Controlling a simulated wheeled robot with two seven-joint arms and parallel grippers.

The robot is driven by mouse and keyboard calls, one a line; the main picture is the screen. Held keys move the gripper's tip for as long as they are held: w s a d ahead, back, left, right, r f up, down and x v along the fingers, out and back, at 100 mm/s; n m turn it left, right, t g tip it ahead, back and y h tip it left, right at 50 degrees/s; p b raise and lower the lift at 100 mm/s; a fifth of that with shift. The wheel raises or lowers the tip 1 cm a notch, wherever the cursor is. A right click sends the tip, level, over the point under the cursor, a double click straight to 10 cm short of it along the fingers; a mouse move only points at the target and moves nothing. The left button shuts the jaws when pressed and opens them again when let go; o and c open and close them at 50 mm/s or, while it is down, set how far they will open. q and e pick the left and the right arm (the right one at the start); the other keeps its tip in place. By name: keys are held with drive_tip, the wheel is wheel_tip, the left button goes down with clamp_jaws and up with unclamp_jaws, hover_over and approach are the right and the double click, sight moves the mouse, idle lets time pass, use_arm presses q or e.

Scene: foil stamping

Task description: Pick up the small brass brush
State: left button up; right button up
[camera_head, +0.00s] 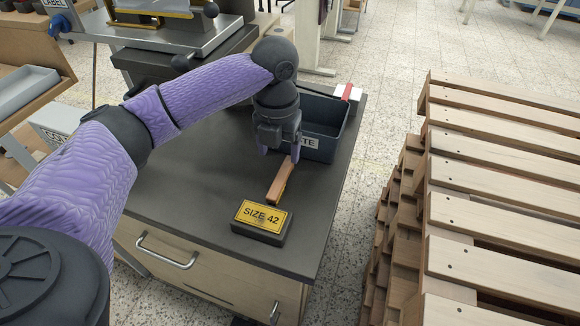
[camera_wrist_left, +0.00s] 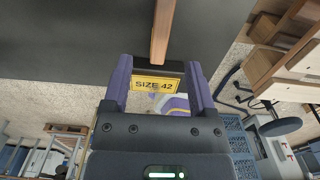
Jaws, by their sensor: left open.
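The small brush (camera_head: 281,183) lies on the dark cabinet top, its wooden handle slanting away from the size 42 block. Its bristles are hard to make out. My left gripper (camera_head: 280,152) is open, fingers pointing down, above the brush's far end and in front of the grey bin. In the left wrist view the wooden handle (camera_wrist_left: 162,32) runs down from the top edge, in line with the gap between the two purple fingers (camera_wrist_left: 158,66). I cannot tell how high the fingers are above it. My right gripper is in neither view.
The yellow-labelled size 42 block (camera_head: 259,222) sits near the cabinet's front edge. The grey waste bin (camera_head: 328,122) stands behind my gripper. A press-like machine (camera_head: 178,42) is at the back left. Stacked wooden pallets (camera_head: 500,205) stand to the right. Bare cabinet top (camera_head: 195,190) lies left.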

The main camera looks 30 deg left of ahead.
sight(281, 177)
use_arm(q)
wheel_tip(281, 177, down, 9)
drive_tip(key=b, duration=0.5)
drive_tip(key=shift+d+r, duration=0.1)
drive_tip(key=shift+r, duration=0.25)
drive_tip(key=shift+c, duration=0.6)
clamp_jaws()
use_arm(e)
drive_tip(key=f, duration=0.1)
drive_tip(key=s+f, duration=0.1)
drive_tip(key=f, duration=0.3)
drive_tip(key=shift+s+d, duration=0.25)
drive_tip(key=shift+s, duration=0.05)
